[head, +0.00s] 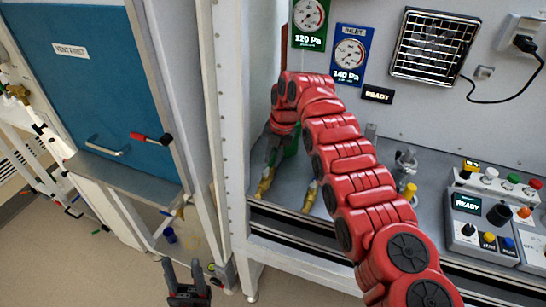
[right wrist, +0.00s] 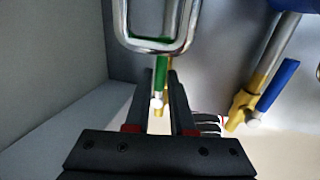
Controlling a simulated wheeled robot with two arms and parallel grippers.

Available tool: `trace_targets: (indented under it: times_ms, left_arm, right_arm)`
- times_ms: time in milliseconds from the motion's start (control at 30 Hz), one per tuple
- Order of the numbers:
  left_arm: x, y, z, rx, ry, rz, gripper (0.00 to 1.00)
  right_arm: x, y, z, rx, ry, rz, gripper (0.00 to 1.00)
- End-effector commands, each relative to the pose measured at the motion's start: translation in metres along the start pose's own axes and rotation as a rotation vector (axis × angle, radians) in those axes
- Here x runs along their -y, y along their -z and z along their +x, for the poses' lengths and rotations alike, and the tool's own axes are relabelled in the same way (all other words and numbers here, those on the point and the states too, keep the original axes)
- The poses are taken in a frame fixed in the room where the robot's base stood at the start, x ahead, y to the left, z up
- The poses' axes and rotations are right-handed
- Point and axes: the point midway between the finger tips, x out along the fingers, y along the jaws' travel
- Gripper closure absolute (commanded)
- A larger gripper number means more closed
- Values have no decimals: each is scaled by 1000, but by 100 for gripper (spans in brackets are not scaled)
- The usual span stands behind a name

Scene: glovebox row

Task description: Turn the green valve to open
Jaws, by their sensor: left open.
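The green valve's lever (right wrist: 161,78) stands between the fingertips of my right gripper (right wrist: 161,88) in the right wrist view, above a brass body. Narrow gaps show on both sides of the lever, so the fingers look open around it, and a firm hold is not visible. In the head view my right gripper (head: 272,150) points down at the left end of the bench, above a brass fitting (head: 264,186). A bit of green (head: 292,146) shows beside it, mostly hidden. My left gripper (head: 187,284) is open and empty, low at the bottom of the picture.
A blue-handled valve (right wrist: 278,88) stands to the right in the right wrist view. A metal loop (right wrist: 124,25) crosses its top. In the head view, a white frame post (head: 230,120) is close left of my right gripper; a blue door (head: 90,85) is farther left.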

Motion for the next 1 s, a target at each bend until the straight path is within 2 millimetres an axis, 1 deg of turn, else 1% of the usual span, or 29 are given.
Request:
trace_targets:
  times_ms: [33,100,133,467,633,733,867,1000]
  left_arm:
    - [0,0,0,0,0,0,50]
    - [0,0,0,0,0,0,50]
    - [0,0,0,0,0,0,50]
    - [0,0,-1,0,0,0,50]
    - [0,-1,-5,0,0,0,50]
    - [0,-2,-9,0,0,0,50]
    - [-1,-2,-12,0,0,0,50]
    - [0,0,0,0,0,0,50]
  right_arm:
    - [0,0,0,0,0,0,68]
    - [0,0,0,0,0,0,55]
    - [0,0,0,0,0,0,52]
    - [0,0,-1,0,0,1,52]
    - [0,0,-12,0,-1,2,52]
    - [0,-1,-27,3,-2,1,52]
    - [0,0,-57,3,-1,1,52]
    - [-3,0,-101,5,-4,-1,52]
